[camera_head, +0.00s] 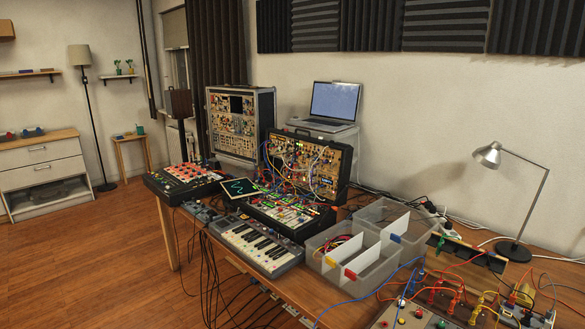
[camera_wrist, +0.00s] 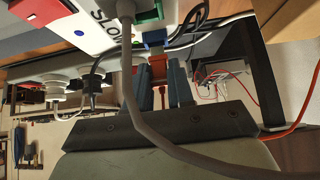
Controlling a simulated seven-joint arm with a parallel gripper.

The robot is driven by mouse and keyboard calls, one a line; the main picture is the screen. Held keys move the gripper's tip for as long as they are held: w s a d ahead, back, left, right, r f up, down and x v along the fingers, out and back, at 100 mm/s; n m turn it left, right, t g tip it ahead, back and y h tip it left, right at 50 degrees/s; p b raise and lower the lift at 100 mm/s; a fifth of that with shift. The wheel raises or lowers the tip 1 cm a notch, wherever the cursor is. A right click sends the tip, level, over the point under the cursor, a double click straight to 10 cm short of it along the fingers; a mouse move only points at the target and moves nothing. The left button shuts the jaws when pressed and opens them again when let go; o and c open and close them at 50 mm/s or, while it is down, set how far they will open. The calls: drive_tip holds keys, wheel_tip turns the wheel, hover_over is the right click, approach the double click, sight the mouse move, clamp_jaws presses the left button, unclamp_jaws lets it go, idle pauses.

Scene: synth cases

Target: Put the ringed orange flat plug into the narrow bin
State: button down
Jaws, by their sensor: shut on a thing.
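In the wrist view, my gripper (camera_wrist: 155,72) has its two blue-grey fingers on either side of an orange-red piece (camera_wrist: 158,68), which I take to be the flat plug. It is shut on this piece. Any ring on it is too small to make out. A grey cable passes close in front of the left finger. My gripper is not in the head view. There, clear plastic bins (camera_head: 312,262) stand on the desk with white dividers and red, yellow and blue tags. The left part of the front one holds coloured cables (camera_head: 340,243). I cannot tell which is the narrow bin.
In the wrist view, a white panel (camera_wrist: 92,40) with lettering is close beyond the fingers, with dark cables beside it. In the head view, a keyboard (camera_head: 258,245) is left of the bins. A patch panel (camera_head: 415,315), cables and a lamp (camera_head: 515,250) are to the right.

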drive_tip(key=shift+r, duration=1.1)
drive_tip(key=shift+w+a, duration=0.2)
drive_tip(key=shift+w, duration=0.2)
drive_tip(key=w+a+r+n+t+h, duration=0.1)
drive_tip(key=w+a+r+n, duration=0.25)
drive_tip(key=w+a, duration=1.2)
drive_tip(key=s+a+r+m+g+y, duration=0.1)
drive_tip(key=s+a+m, duration=0.1)
drive_tip(key=s+a, duration=0.5)
drive_tip(key=s+a+r+m, duration=0.1)
drive_tip(key=s+a+m, duration=0.15)
drive_tip(key=a, duration=0.75)
drive_tip(key=shift+n, duration=0.5)
drive_tip(key=shift+a+f, duration=0.1)
drive_tip(key=shift+f, duration=2.55)
